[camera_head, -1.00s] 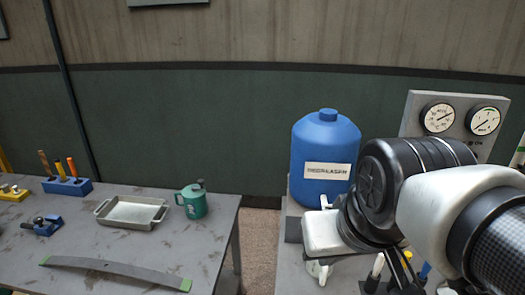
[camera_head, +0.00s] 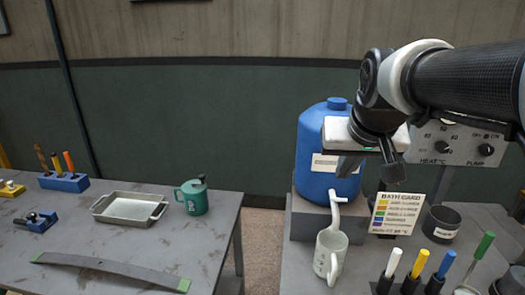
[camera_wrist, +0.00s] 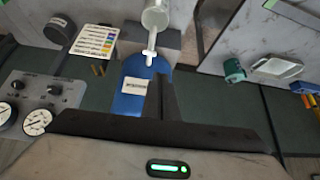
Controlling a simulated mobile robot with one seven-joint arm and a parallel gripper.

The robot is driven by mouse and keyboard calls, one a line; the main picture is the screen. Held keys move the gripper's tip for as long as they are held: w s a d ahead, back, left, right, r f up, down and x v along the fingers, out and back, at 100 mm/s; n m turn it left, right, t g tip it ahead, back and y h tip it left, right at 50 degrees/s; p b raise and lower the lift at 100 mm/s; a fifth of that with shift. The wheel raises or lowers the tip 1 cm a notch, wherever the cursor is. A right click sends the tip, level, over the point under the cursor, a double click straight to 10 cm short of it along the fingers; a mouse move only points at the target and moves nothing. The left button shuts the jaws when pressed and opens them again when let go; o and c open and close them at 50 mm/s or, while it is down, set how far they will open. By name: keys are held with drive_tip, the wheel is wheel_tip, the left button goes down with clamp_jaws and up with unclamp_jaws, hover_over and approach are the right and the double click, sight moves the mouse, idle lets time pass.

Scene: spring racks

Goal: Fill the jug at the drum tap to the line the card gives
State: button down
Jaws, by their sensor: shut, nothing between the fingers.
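The blue drum (camera_head: 327,175) stands on a grey block, its label partly covered by my gripper. Its pale tap (camera_head: 336,208) points down over the jug. The off-white jug (camera_head: 329,257) stands upright on the right bench below it. I cannot make out its lines, its level or any flow. The bath card (camera_head: 396,213), with coloured rows, stands right of the tap; its small text is unreadable. My gripper (camera_head: 350,167) is shut and empty, raised in front of the drum. The wrist view shows its fingers (camera_wrist: 164,82) over the drum (camera_wrist: 130,103), with the tap (camera_wrist: 150,48) and jug (camera_wrist: 155,18) beyond.
A dark round pot (camera_head: 441,224) stands right of the card. Upright markers (camera_head: 415,264) stand at the bench front. A heat and pump panel (camera_head: 456,143) is behind. On the left table are a metal tray (camera_head: 130,208) and a green mug (camera_head: 192,197). A gap separates the benches.

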drive_tip(key=w+d, duration=0.3)
drive_tip(key=w, duration=0.2)
drive_tip(key=shift+w+d+f+m+b, duration=0.2)
drive_tip(key=shift+m+b, duration=0.1)
drive_tip(key=shift+b, duration=0.1)
drive_tip(key=shift+f, duration=0.1)
hover_over(337, 200)
drive_tip(key=w+d, duration=0.2)
drive_tip(key=w, duration=0.1)
drive_tip(key=shift+h, duration=0.3)
drive_tip(key=f, duration=0.8)
drive_tip(key=shift+w+a+f, duration=0.15)
drive_tip(key=shift+w+a, duration=0.05)
drive_tip(key=shift+a, duration=0.05)
drive_tip(key=shift+s+a+f+b, duration=0.2)
drive_tip(key=shift+s+f+b, duration=0.1)
drive_tip(key=shift+s+f, duration=1)
